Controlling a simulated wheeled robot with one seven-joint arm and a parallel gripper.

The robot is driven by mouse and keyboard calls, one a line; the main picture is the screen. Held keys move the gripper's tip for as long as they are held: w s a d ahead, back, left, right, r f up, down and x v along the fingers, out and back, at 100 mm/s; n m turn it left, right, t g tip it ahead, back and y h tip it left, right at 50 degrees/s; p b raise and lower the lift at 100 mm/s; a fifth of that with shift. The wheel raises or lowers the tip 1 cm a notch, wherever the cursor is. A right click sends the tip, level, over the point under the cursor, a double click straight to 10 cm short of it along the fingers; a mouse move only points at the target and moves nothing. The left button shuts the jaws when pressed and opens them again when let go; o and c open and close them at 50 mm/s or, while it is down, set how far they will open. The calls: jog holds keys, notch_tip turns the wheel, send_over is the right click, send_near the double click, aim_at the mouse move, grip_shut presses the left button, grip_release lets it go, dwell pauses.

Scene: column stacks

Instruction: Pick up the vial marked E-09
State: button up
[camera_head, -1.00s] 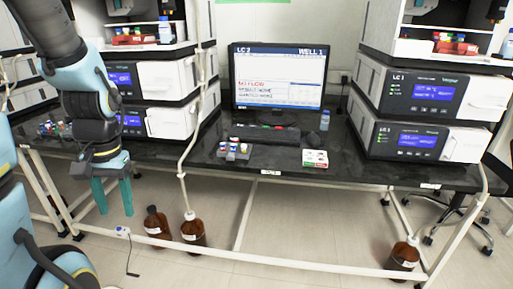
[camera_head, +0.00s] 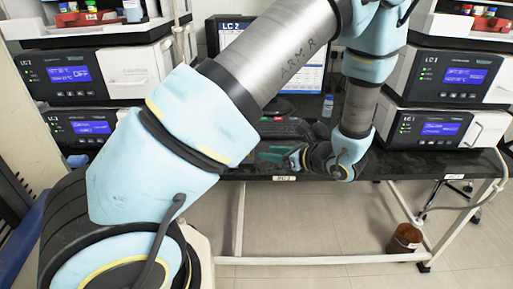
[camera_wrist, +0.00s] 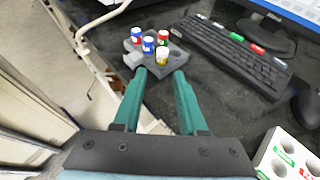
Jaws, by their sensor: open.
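A small grey rack (camera_wrist: 182,58) with several capped vials stands on the black bench in the wrist view. In the head view my gripper (camera_head: 268,157) is over the bench; my arm hides the rack.
A keyboard (camera_wrist: 232,50) with coloured caps or vials on it lies right of the rack. A white holed block (camera_wrist: 287,160) and a dark mouse (camera_wrist: 306,102) are nearer on the right. A brown bottle (camera_head: 404,240) is on the floor.

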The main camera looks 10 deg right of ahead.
aim_at(249, 150)
jog(key=p+x, duration=0.1)
jog(key=x, duration=0.4)
jog(key=shift+w+a+f, duration=0.1)
jog(key=shift+w, duration=0.25)
jog(key=p+x, duration=0.2)
jog(key=x, duration=0.3)
jog(key=shift+f, duration=0.15)
jog(key=shift+c, duration=0.4)
grip_shut()
